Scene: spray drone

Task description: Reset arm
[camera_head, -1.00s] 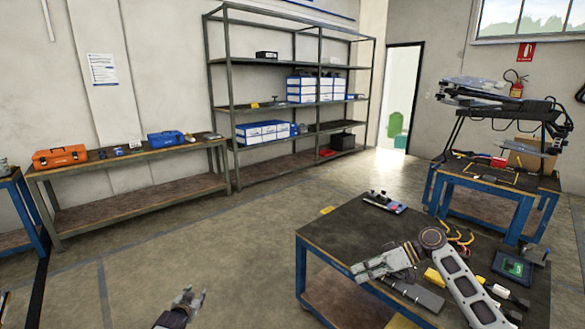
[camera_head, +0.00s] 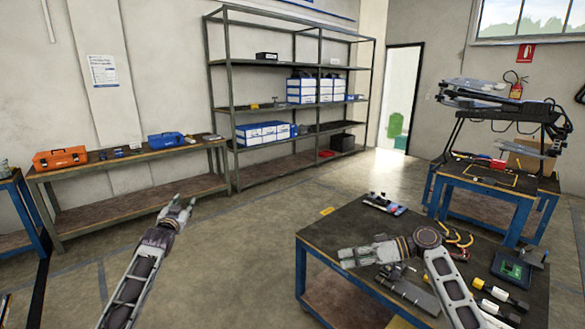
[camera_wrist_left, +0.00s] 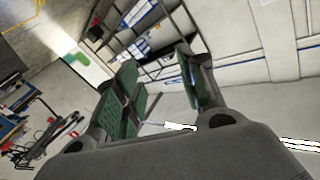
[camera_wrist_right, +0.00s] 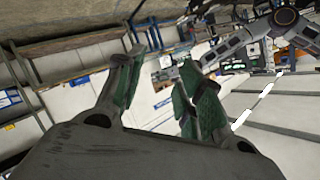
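My left arm reaches in from the bottom left of the head view, with its gripper (camera_head: 182,207) raised in front of the open floor. The left wrist view shows the green-padded fingers (camera_wrist_left: 160,65) apart with nothing between them. My right arm comes from the lower right, with its gripper (camera_head: 352,256) pointing left over the near worktable (camera_head: 335,232). The right wrist view shows its fingers (camera_wrist_right: 160,78) apart and empty. My other arm is also visible there in the background. Neither gripper touches anything that I can see.
The near worktable carries a green-screened device (camera_head: 511,267), yellow-tipped parts (camera_head: 478,284) and yellow-red cables (camera_head: 459,238). Behind it, a drone (camera_head: 500,97) stands on a blue table (camera_head: 478,190). A shelf rack (camera_head: 230,120) and a bench with an orange toolbox (camera_head: 60,158) line the wall. The middle floor is clear.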

